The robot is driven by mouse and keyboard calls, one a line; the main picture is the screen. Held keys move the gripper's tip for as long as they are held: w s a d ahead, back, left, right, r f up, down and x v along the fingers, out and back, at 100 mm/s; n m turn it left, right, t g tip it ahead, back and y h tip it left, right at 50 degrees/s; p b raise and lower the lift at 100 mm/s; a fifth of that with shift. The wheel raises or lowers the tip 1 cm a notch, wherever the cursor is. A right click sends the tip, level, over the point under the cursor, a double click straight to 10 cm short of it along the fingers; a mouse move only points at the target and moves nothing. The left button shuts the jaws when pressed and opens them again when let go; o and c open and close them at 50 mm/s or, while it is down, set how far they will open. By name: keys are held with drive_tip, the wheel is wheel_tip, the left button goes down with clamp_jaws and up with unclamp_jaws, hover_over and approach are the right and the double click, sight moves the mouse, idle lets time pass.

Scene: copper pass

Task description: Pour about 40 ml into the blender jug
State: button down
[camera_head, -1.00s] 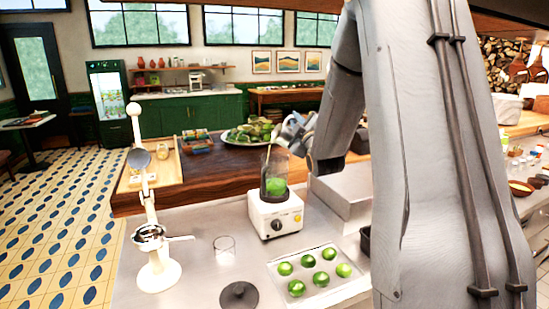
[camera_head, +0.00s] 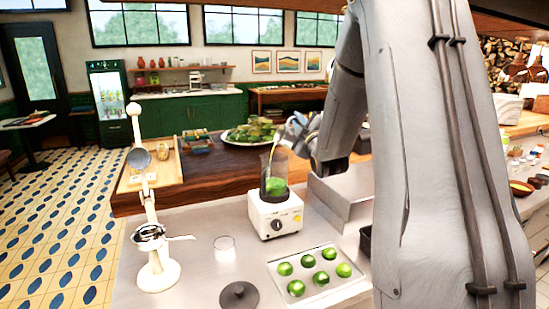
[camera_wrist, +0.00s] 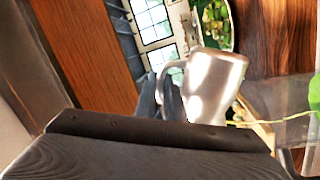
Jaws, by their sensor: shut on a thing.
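My gripper (camera_wrist: 168,98) is shut on the handle of a shiny metal pitcher (camera_wrist: 214,86). In the head view the pitcher (camera_head: 294,131) is tilted above the blender jug (camera_head: 266,173), apart from its rim. A thin pale yellow-green stream (camera_head: 272,151) falls from the pitcher into the open jug. The stream (camera_wrist: 286,119) also shows in the wrist view. The clear jug stands upright on a white blender base (camera_head: 275,216) and has bright green contents low inside. The liquid level is too small to read. The arm partly hides my gripper in the head view.
A tray of limes (camera_head: 317,289), a dark round lid (camera_head: 239,296) and a small glass (camera_head: 224,247) are in front of the blender. A white lever press (camera_head: 156,272) stands at left. A platter of greens (camera_head: 250,133) is behind. A metal bin (camera_head: 340,197) is at right.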

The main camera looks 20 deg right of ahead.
drive_tip(key=shift+d+n, duration=0.4)
drive_tip(key=shift+d, duration=0.1)
idle(0.5)
drive_tip(key=shift+a+f+n, duration=0.15)
drive_tip(key=shift+n, duration=0.25)
idle(0.4)
drive_tip(key=d+m, duration=0.1)
drive_tip(key=m, duration=0.1)
drive_tip(key=d+m, duration=0.1)
drive_tip(key=shift+s+d+r+m+h, duration=0.1)
drive_tip(key=shift+d+r+m+h, duration=0.05)
drive_tip(key=shift+r+m+h, duration=0.2)
drive_tip(key=d+m, duration=0.1)
drive_tip(key=m, duration=0.1)
drive_tip(key=d+m+g, duration=0.1)
drive_tip(key=m, duration=0.1)
drive_tip(key=shift+f+m+h, duration=0.15)
drive_tip(key=shift+m+h, duration=0.1)
drive_tip(key=shift+h, duration=0.1)
